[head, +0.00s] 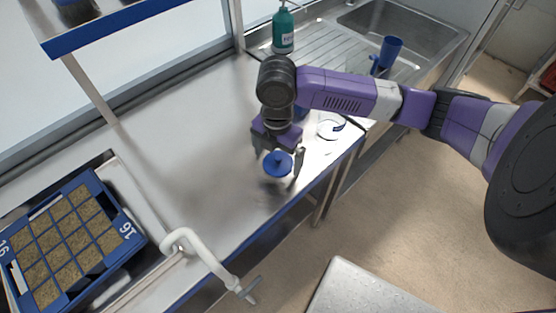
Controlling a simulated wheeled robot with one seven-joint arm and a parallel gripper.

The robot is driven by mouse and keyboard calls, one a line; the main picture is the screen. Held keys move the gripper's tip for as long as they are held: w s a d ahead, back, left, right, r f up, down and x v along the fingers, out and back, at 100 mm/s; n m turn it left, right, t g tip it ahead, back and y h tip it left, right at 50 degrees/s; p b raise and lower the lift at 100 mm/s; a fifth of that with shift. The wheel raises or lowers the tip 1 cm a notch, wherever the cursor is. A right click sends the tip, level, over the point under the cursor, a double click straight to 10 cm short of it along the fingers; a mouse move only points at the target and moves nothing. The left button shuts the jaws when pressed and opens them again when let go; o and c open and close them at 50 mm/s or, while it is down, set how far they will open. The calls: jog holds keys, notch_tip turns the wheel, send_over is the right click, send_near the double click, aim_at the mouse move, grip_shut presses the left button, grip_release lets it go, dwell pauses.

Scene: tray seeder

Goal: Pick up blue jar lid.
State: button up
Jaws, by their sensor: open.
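The blue jar lid (277,162) is a round blue disc with a small raised middle, near the front edge of the steel counter. It shows between the fingers of my gripper (278,176). My gripper points down with its two fingers apart, one on each side of the lid. I cannot tell whether the fingers touch the lid, or what lies under the lid.
The steel counter (190,135) is mostly bare to the left. A white dish (328,129) lies right of my gripper. A green bottle (283,30) and a blue cup (390,50) stand by the sink. A blue seed tray (122,228) and a white bent pipe (205,256) are at lower left.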

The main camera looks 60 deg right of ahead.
jog(key=shift+f, duration=0.35)
jog(key=c, duration=1.4)
jog(key=shift+c, duration=0.2)
jog(key=shift+r, duration=0.1)
